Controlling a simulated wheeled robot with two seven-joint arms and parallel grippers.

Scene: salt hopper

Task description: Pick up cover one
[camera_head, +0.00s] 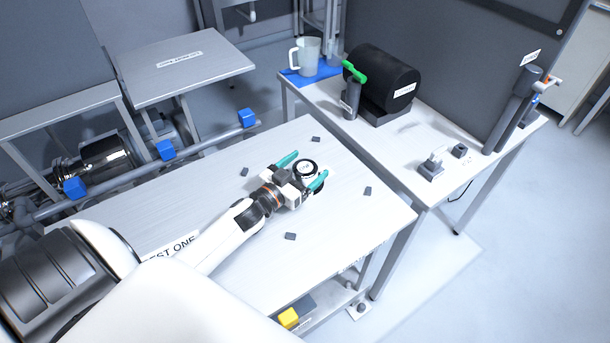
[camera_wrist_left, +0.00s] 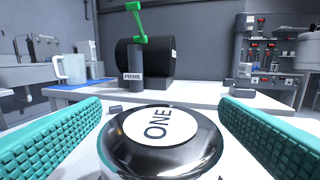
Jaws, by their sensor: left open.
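Cover one (camera_head: 306,168) is a round, shiny metal lid with a white disc on top. In the left wrist view the disc on the cover (camera_wrist_left: 160,128) reads "ONE". It stands on the light table marked "TEST ONE" (camera_head: 215,205). My left gripper (camera_head: 303,171) is open, with its teal fingers on either side of the cover. In the left wrist view the fingers of my left gripper (camera_wrist_left: 160,130) show gaps to the cover on both sides. The lower part of the cover is out of view. My right gripper is not in view.
Several small dark blocks (camera_head: 290,236) lie around the cover. A second table behind holds a black cylinder (camera_head: 382,78), a green-handled post marked "PRIME" (camera_wrist_left: 136,62) and a pale mug (camera_head: 308,56) on a blue mat. Pipes with blue blocks (camera_head: 165,150) run at the left.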

